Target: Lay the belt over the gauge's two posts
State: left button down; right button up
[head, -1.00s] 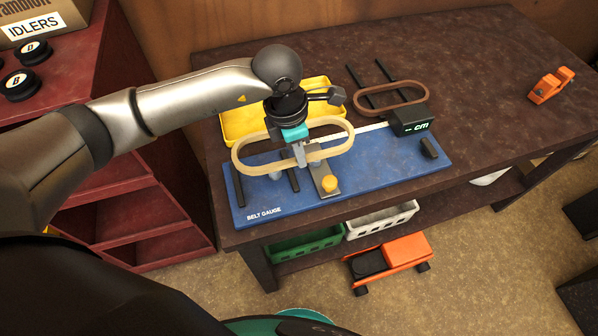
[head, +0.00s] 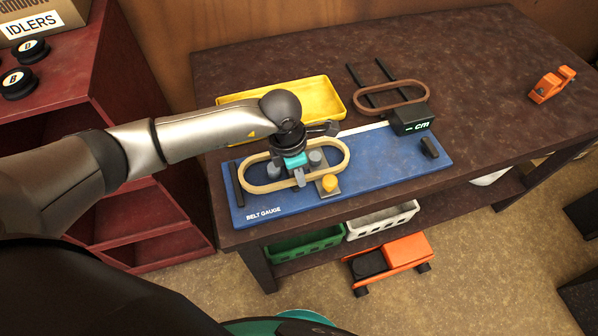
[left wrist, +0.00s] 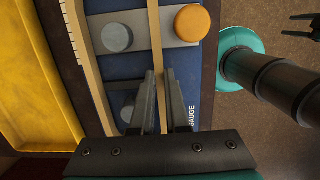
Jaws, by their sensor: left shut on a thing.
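The pale tan belt (head: 255,188) is an oval loop over the left half of the blue belt gauge (head: 375,165). My left gripper (head: 298,178) is shut on its near strand. In the left wrist view, that strand (left wrist: 156,40) runs between the fingers (left wrist: 160,78). The gauge's two grey posts (head: 315,158) (head: 276,171) appear inside the loop. In the left wrist view, one post (left wrist: 117,38) shows clearly, the other (left wrist: 127,112) partly behind a finger. I cannot tell how far down the belt sits. My right gripper (left wrist: 300,26) appears open at the wrist view's corner.
A yellow knob (head: 329,183) sits on a grey slide beside the belt. The display box (head: 410,119) stands at the gauge's back right. A yellow tray (head: 330,92) and a brown belt (head: 372,106) by two black rods lie behind. An orange tool (head: 551,85) lies far right.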

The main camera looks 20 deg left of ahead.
pick_arm(q)
jog(key=c, duration=0.9)
grip_release()
jog(key=r, duration=0.4)
jog(key=a+r, duration=0.1)
jog(key=r, duration=0.3)
jog(key=s+r+p, duration=0.1)
jog(key=r, duration=0.3)
jog(key=shift+a, duration=0.25)
